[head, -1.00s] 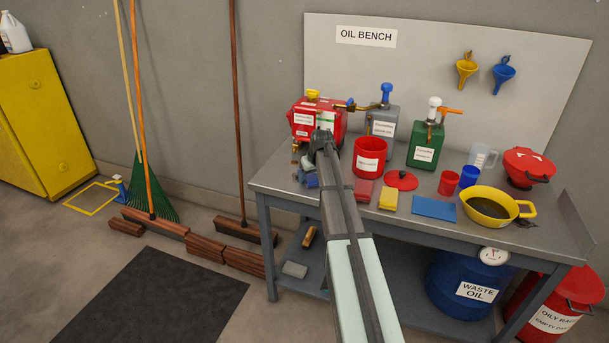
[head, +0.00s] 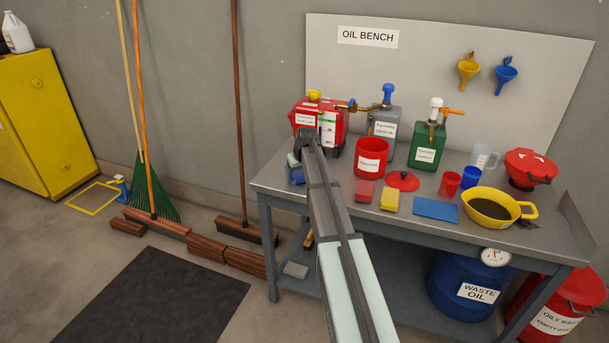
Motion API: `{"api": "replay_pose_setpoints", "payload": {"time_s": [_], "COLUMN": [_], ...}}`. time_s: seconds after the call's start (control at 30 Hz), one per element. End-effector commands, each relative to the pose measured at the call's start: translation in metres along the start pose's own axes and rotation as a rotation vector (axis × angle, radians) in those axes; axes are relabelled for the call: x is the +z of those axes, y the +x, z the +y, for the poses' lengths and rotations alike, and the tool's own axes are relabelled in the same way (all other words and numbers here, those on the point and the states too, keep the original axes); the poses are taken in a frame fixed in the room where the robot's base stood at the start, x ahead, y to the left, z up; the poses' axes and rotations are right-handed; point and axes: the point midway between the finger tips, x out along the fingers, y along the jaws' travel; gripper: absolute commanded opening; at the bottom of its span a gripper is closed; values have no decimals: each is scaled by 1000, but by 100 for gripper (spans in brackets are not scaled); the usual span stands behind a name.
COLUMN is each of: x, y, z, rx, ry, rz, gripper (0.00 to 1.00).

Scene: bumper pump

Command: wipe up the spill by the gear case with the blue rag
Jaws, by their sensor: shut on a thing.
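My gripper (head: 294,168) is at the left end of the bench, low over the top and in front of the red gear case (head: 328,130). It is shut on a blue cloth, the blue rag (head: 297,177), which is at the bench surface; I cannot tell whether it touches. My arm covers part of the bench and part of the case's front. I cannot make out the spill; the area by the case is partly hidden by my arm and gripper.
A red bucket (head: 371,158), red cloth (head: 364,191), yellow cloth (head: 390,199), red lid (head: 403,181) and flat blue sheet (head: 436,210) are right of my arm. A grey can (head: 383,135), green can (head: 427,147) and yellow pan (head: 490,207) stand farther right.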

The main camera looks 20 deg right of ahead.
Motion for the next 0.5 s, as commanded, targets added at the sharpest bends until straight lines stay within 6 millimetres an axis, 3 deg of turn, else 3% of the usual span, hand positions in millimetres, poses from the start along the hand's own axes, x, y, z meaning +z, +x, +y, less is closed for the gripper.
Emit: {"api": "replay_pose_setpoints", "payload": {"time_s": [0.37, 0.5], "x": [-23, -30], "y": [11, -10], "z": [-25, -24], "rx": [0, 1], "ry": [-1, 0], "rz": [0, 1], "gripper": [41, 41]}}
